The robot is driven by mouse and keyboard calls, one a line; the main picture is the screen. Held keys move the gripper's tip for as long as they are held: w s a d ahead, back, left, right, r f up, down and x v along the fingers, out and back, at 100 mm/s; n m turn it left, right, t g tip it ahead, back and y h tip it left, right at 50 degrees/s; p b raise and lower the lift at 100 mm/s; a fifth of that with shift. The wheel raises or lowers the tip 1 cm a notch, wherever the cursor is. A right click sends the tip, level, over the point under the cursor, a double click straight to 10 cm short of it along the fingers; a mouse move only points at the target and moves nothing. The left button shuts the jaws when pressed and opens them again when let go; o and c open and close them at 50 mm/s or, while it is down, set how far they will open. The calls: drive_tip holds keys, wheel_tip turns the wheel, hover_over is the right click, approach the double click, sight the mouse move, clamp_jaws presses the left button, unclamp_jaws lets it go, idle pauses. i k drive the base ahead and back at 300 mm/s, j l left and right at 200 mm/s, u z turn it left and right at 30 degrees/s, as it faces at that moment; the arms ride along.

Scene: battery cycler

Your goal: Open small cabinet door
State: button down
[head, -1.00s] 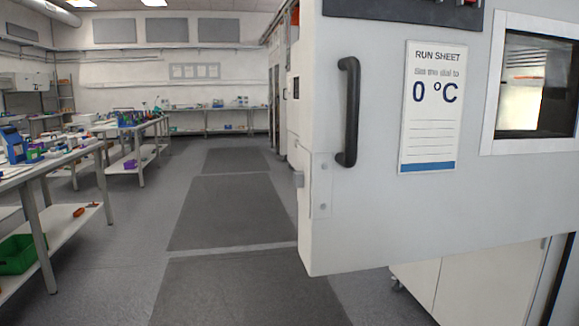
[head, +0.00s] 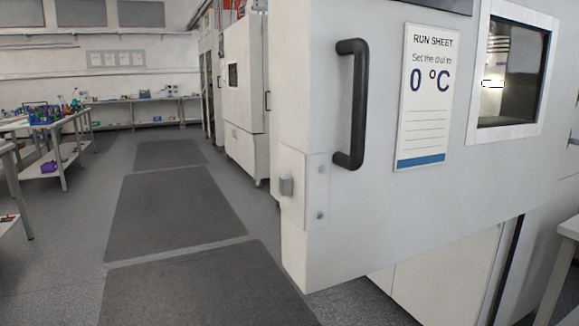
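A light grey cabinet door (head: 375,215) fills the right half of the head view and stands swung out from its cabinet, its free edge toward the aisle. It carries a black vertical bar handle (head: 357,105), a run sheet (head: 428,95) reading "Set the dial to 0 °C", and a white-framed window (head: 513,75). A latch block (head: 287,186) sits on the door's free edge. My gripper is not in view, so its hold on anything is not shown.
Floor mats (head: 175,213) run down a clear aisle left of the door. Workbenches (head: 60,130) line the left side. Another white cabinet (head: 245,95) stands beyond the door, and a small table (head: 568,228) shows at the lower right.

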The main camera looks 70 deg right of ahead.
sight(346, 215)
drive_tip(key=i+l+z, duration=0.2)
drive_tip(key=i+z, duration=0.6)
drive_tip(key=z, duration=0.15)
drive_tip(key=i+z, duration=0.45)
drive_tip(key=i+j+z, duration=0.3)
drive_tip(key=z, duration=0.2)
drive_tip(key=i+j+z, duration=0.65)
drive_tip(key=j+z, duration=0.3)
drive_tip(key=i+j+z, duration=0.15)
drive_tip(key=j+z, duration=0.3)
